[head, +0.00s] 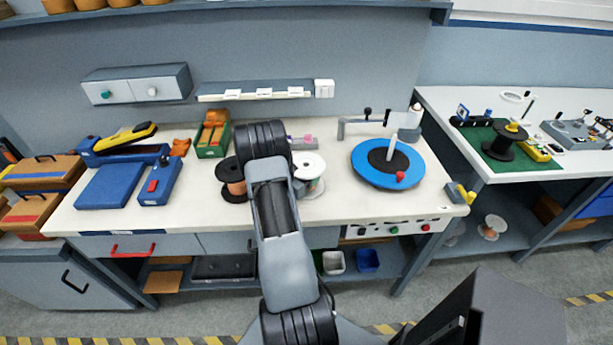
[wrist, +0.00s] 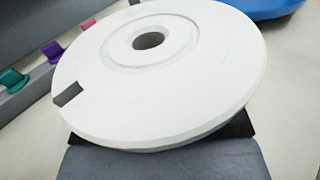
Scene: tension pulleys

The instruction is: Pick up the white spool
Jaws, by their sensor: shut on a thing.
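The white spool (head: 309,164) is on the workbench in the head view, just right of my forearm, which hides its left part. In the wrist view the white spool (wrist: 150,75) fills most of the picture, with its round flange, centre hole and a small notch at the left edge. My gripper (wrist: 160,145) shows at the bottom of the wrist view, with dark finger parts under the spool's near edge. It is shut on the spool. The fingertips are hidden beneath the flange, and my arm hides the gripper in the head view. I cannot tell whether the spool touches the bench.
A black spool with copper-coloured winding (head: 234,180) stands left of my arm. A blue turntable (head: 372,176) with an upright post is to the right. Blue boxes (head: 110,187) and a green bin (head: 212,142) are on the left. The bench front between the turntable and edge is clear.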

